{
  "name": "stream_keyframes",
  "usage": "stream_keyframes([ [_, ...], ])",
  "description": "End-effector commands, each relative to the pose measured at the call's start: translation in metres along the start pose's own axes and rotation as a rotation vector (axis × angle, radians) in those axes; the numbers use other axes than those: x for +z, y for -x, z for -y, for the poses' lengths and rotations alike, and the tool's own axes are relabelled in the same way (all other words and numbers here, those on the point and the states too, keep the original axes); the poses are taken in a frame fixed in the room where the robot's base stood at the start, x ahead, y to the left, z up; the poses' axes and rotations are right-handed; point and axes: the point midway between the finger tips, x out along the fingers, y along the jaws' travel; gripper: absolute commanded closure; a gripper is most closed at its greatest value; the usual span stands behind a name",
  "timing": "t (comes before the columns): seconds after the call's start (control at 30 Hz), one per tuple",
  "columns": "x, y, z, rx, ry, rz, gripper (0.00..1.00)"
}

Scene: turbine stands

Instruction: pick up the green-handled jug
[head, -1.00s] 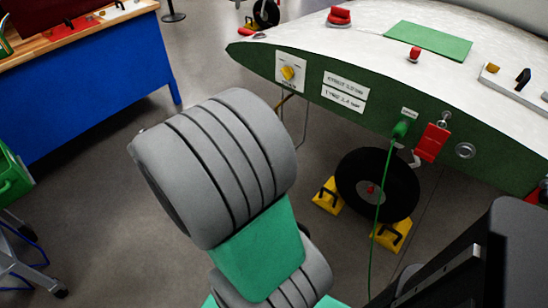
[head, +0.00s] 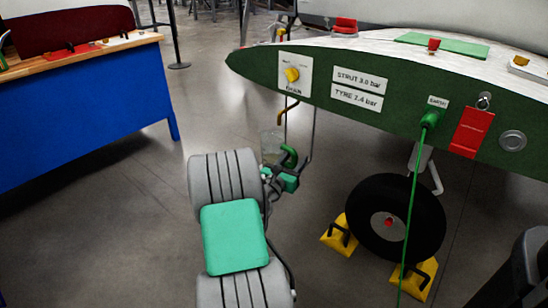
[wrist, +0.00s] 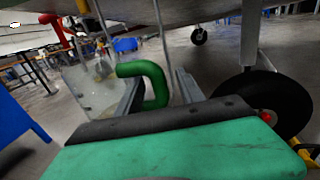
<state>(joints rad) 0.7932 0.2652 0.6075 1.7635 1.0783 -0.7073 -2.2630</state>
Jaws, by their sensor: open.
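The jug is a clear container (head: 271,146) with a green handle (head: 289,157). In the head view it is beyond my arm, under the bent drain pipe below the wing. In the wrist view its clear body (wrist: 92,88) is left of centre and its green handle (wrist: 152,72) faces me. My gripper (head: 287,168) is at the handle. In the wrist view my gripper (wrist: 160,80) is open, with one finger on each side of the handle. I cannot tell whether either finger touches it. My arm and gripper hide what the jug rests on.
The green-edged wing (head: 300,95) overhangs the jug, with a brass-coloured drain pipe (head: 285,111) above it. A wheel (head: 420,222) with yellow chocks (head: 339,236) stands to the right, beside a green cable (head: 412,190). A blue bench (head: 80,110) is at the left. Floor between is clear.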

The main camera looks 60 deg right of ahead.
Motion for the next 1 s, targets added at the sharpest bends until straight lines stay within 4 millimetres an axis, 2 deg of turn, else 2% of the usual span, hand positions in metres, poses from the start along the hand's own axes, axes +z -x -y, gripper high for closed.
stream_keyframes([
  [0.07,-0.0001,-0.0062,0.0000,0.000,-0.001,0.001,0.55],
  [0.27,0.0009,-0.0066,-0.0006,0.002,-0.001,0.000,0.55],
  [0.8,0.0008,-0.0063,-0.0007,0.002,-0.002,0.000,0.99],
  [1.0,0.0008,-0.0062,-0.0007,0.002,-0.002,0.000,1.00],
])
